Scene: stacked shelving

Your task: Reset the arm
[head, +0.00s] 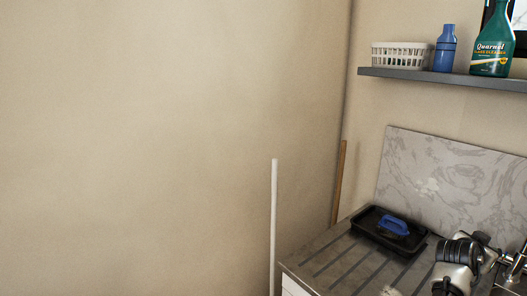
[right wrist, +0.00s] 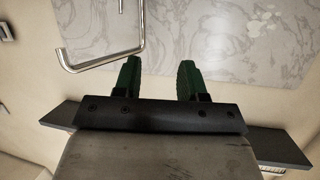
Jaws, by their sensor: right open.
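My right gripper (right wrist: 159,63) shows in the right wrist view. Its two green fingers are wide apart with nothing between them. They point towards the grey marbled panel (right wrist: 205,25), with a bent metal tap pipe (right wrist: 100,62) close by on the left of the picture. In the head view, part of my arm (head: 458,268) stands over the counter at the lower right, and its fingertips cannot be made out there. My left gripper is in neither view.
The dark wall shelf (head: 440,79) bears a white basket (head: 399,56), a blue bottle (head: 445,48) and a green cleaner bottle (head: 492,45). A black tray (head: 365,229) with a blue-handled item (head: 393,225) lies on the counter (head: 325,262). A metal tap (head: 515,265) stands at right.

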